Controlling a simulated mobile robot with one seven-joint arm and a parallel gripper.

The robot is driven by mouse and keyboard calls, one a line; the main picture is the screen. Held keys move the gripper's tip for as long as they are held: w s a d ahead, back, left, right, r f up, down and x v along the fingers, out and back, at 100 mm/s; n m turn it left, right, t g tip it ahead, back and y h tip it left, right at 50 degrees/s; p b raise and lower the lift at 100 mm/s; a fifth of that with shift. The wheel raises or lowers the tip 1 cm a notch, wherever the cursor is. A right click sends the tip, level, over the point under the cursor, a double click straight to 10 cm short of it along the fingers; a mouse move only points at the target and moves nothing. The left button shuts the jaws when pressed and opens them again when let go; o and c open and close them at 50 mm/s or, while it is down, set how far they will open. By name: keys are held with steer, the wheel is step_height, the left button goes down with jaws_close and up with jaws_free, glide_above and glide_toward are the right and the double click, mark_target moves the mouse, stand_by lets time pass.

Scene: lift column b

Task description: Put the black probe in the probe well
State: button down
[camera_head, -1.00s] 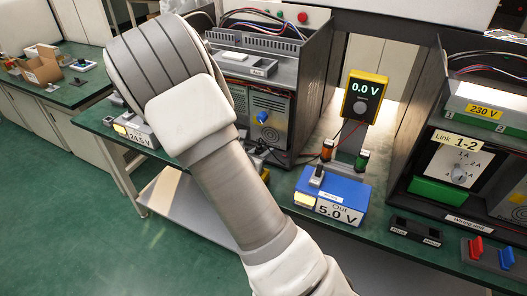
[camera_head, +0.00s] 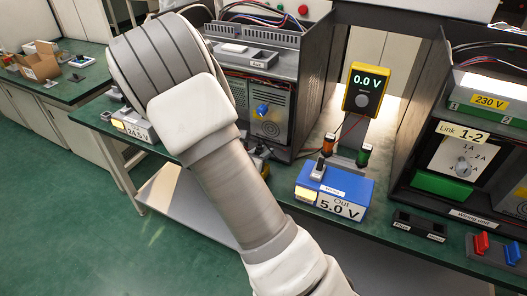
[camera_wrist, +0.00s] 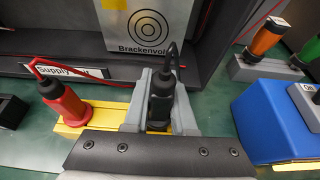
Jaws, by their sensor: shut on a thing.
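The black probe (camera_wrist: 160,98) stands upright in the wrist view, its black cable rising from the top. My gripper (camera_wrist: 160,105) has its grey fingers on both sides of it, shut on it. The probe is at the right end of a yellow block (camera_wrist: 88,121); its lower end is partly hidden, so I cannot tell whether it is seated in the block. A red probe (camera_wrist: 62,103) stands in the block's left part. In the head view my arm hides the gripper. A black two-slot holder (camera_head: 418,226) at the bench front may be the probe well; its labels are too small to read surely.
A blue 5.0 V box (camera_head: 332,190) stands right of the work spot, with orange (camera_head: 328,145) and green (camera_head: 363,156) plugs behind it. The yellow meter (camera_head: 365,88) reads 0.0 V. A dark cabinet (camera_wrist: 210,70) stands close behind the probes. Red and blue switches (camera_head: 497,248) are far right.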

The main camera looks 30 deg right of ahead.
steer(key=shift+f+b, duration=0.8)
steer(key=shift+f, duration=0.1)
steer(key=c, duration=0.7)
jaws_free()
steer(key=shift+o, duration=0.2)
steer(key=p+v, duration=0.3)
steer(key=v, duration=1.4)
steer(key=shift+r+p, duration=0.15)
steer(key=shift+p, duration=0.25)
steer(key=shift+s+r, duration=0.1)
